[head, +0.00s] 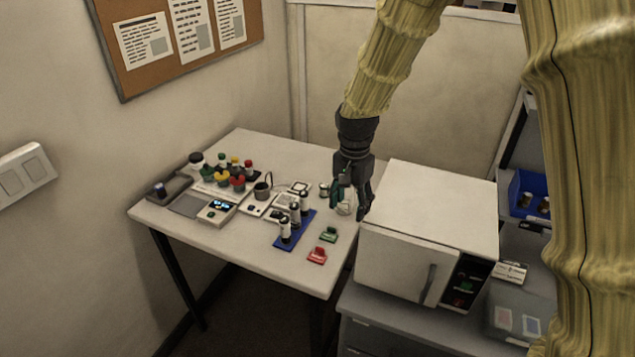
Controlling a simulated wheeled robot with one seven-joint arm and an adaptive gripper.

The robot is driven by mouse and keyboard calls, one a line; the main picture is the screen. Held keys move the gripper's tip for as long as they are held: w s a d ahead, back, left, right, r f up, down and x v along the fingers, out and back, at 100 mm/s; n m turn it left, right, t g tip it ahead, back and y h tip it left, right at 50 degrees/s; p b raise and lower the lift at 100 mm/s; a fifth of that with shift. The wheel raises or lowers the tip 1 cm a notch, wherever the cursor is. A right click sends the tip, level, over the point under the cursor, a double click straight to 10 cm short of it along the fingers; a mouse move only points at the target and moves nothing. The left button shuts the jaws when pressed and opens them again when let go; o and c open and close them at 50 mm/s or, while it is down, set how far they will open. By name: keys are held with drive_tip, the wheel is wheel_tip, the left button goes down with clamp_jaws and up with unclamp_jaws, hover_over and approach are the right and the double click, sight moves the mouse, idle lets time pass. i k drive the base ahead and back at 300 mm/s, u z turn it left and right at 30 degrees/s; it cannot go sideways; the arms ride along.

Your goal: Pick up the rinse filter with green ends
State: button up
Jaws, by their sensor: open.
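A small pale, rounded thing with dark green at its end (344,207) is at the right side of the white table, and it looks like the rinse filter. My gripper (351,211) points down at it, its dark fingers open and apart. The fingers hide part of the filter. I cannot tell whether they touch it.
A white oven-like box (430,225) stands close to the right of my gripper. A blue rack (290,238) with dark, white-banded cylinders is left of it. Green (329,234) and red (317,255) pieces lie in front. Bottles and instruments fill the table's left side.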

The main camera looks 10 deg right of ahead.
sight(323, 187)
drive_tip(key=i, duration=1.1)
